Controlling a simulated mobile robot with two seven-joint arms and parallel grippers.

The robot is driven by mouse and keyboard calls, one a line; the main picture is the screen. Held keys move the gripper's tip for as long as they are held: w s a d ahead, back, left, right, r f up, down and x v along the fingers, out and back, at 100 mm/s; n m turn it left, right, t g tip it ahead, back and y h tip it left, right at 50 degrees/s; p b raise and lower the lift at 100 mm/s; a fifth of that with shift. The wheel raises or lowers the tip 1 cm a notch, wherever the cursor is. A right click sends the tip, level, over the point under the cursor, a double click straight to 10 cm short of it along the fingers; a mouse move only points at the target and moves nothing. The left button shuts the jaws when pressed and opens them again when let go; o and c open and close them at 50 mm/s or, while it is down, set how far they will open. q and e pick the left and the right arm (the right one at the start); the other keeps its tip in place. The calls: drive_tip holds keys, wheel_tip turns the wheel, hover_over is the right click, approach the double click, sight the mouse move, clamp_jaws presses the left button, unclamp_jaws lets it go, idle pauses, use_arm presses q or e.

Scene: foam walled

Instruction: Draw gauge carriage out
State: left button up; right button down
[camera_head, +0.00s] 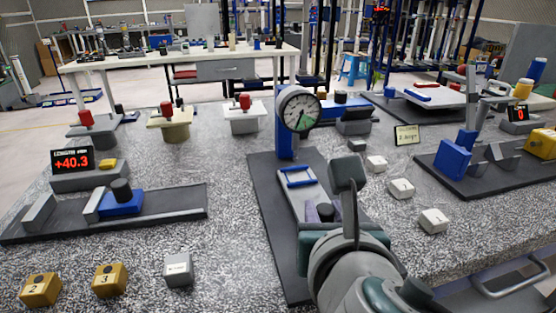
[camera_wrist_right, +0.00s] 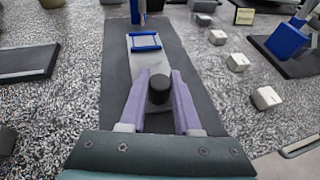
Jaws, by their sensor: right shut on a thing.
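The gauge carriage (camera_head: 302,196) is a light grey slab with a blue loop handle (camera_head: 297,177) and a dark knob (camera_head: 325,212). It lies on a long dark base plate (camera_head: 268,195), in front of a blue column with a round dial gauge (camera_head: 302,112). In the right wrist view the carriage (camera_wrist_right: 143,62) stretches away from the gripper. My right gripper (camera_wrist_right: 160,80) is shut on the black knob (camera_wrist_right: 159,88), with one purple finger at each side. In the head view my own arm hides part of the carriage's near end. My left gripper is in neither view.
Several small white blocks (camera_head: 401,188) stand right of the base plate. A length gauge display (camera_head: 72,160) and its dark plate (camera_head: 160,207) are at left. Yellow blocks (camera_head: 109,280) and a grey block (camera_head: 178,269) stand at the front left. A blue fixture (camera_head: 453,160) is at right.

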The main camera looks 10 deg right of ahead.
use_arm(q)
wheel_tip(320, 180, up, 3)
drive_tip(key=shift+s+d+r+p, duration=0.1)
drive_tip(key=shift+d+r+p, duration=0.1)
drive_tip(key=shift+p, duration=1)
use_arm(e)
drive_tip(key=s, duration=1.1)
drive_tip(key=shift+d, duration=0.2)
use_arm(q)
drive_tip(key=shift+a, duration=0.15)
use_arm(e)
drive_tip(key=c, duration=0.6)
unclamp_jaws()
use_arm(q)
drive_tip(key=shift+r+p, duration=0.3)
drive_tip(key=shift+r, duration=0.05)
use_arm(e)
drive_tip(key=v, duration=1)
